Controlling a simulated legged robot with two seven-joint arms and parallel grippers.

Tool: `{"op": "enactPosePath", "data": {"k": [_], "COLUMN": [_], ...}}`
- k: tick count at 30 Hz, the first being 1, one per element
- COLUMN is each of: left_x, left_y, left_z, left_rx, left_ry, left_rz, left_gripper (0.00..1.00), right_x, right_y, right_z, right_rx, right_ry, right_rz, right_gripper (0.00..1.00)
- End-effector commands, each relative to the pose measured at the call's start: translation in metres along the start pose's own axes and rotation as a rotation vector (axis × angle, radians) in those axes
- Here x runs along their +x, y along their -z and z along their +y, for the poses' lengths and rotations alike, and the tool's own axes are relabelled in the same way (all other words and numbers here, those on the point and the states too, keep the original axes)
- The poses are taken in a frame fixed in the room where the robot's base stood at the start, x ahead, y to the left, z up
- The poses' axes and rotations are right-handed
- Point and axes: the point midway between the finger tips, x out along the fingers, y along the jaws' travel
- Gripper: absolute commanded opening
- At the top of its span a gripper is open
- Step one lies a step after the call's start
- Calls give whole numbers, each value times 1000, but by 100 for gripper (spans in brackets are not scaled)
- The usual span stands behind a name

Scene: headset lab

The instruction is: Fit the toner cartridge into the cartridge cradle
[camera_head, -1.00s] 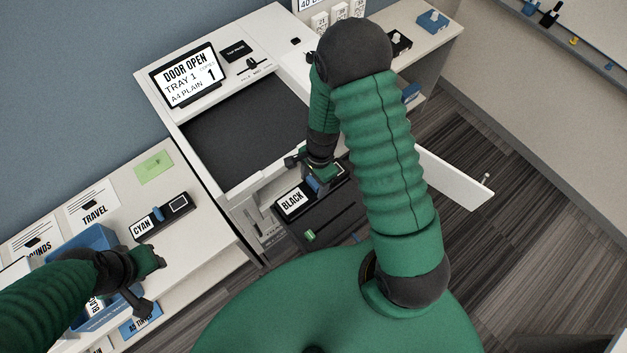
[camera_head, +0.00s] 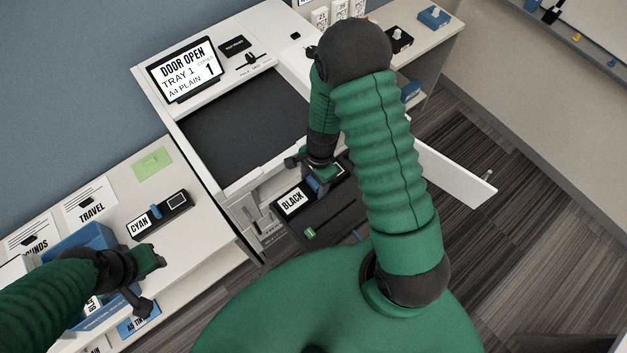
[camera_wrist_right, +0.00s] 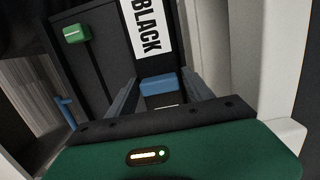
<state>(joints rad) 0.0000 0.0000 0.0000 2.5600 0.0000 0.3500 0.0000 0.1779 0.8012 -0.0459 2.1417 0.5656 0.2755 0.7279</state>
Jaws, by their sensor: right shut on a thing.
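The black toner cartridge, labelled BLACK (camera_head: 291,202), is at the pulled-out dark cradle (camera_head: 335,224) in the open front of the printer. My right gripper (camera_head: 320,180) is shut on the cartridge by its blue handle. In the right wrist view the blue handle (camera_wrist_right: 158,84) lies between the two fingers, beside the BLACK label (camera_wrist_right: 147,28). The cradle's green tab (camera_head: 309,233) also shows there (camera_wrist_right: 76,33). I cannot tell whether the cartridge is fully seated. My left gripper (camera_head: 150,280) is open and empty near the blue bin at the left.
A cyan cartridge (camera_head: 160,214) lies on the left counter (camera_head: 205,235). A blue bin (camera_head: 85,240) stands below my left arm. The printer's white door (camera_head: 455,182) hangs open at right. The printer screen (camera_head: 185,70) reads DOOR OPEN.

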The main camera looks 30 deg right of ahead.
Motion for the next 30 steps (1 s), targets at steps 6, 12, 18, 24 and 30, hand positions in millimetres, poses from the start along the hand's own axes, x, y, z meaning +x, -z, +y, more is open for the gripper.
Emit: {"op": "enactPosePath", "data": {"k": [6, 12, 18, 24, 30], "left_x": [5, 8, 9, 9, 9], "left_y": [-1, -2, -2, -2, -2], "left_z": [0, 0, 0, 0, 0], "left_rx": [0, 0, 0, 0, 0], "left_ry": [0, 0, 0, 0, 0], "left_rz": [0, 0, 0, 0, 0], "left_gripper": [36, 36, 36, 36, 36], "right_x": [6, 10, 12, 12, 12], "right_y": [1, 1, 1, 2, 2], "right_z": [0, 0, 0, 0, 0], "right_rx": [0, 0, 0, 0, 0], "right_ry": [1, 0, 1, 0, -1], "right_rz": [0, 0, 0, 0, 0], "right_gripper": [0, 0, 70, 85, 85]}}
